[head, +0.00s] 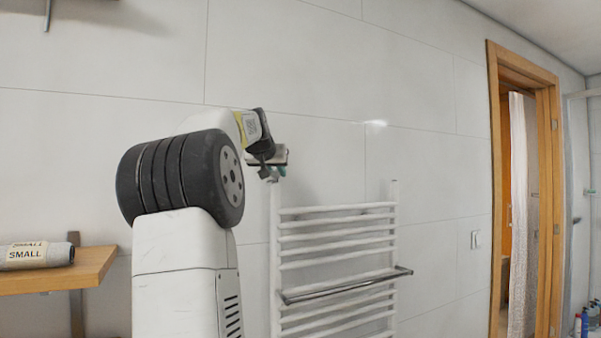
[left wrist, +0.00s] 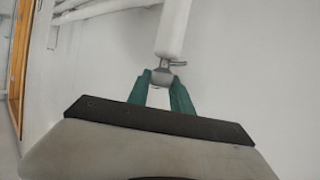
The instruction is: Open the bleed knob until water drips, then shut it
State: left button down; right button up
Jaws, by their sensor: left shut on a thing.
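A white ladder towel radiator (head: 338,209) is on the tiled wall in the head view. The small metal bleed knob (left wrist: 163,74) is at the end of its white upright tube (left wrist: 174,28) in the left wrist view. My left gripper (head: 272,173) is at the top of the radiator's left upright. In the left wrist view its green fingers (left wrist: 162,80) are shut on the knob, one on each side. A short pin sticks out to the right of the knob. I see no water drop. My right gripper is not in view.
A metal towel bar (head: 345,286) sticks out in front of the radiator. A wooden door frame (head: 551,200) stands open at the right. The wall above the radiator is clear.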

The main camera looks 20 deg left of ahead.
pick_arm(q)
jog(key=shift+f+m+h, duration=0.15)
jog(key=shift+m+h, duration=0.75)
jog(key=shift+h, duration=0.2)
jog(key=c, duration=1.1)
grip_release()
jog(key=shift+c, duration=0.2)
jog(key=v, duration=0.8)
jog(key=shift+f, duration=0.1)
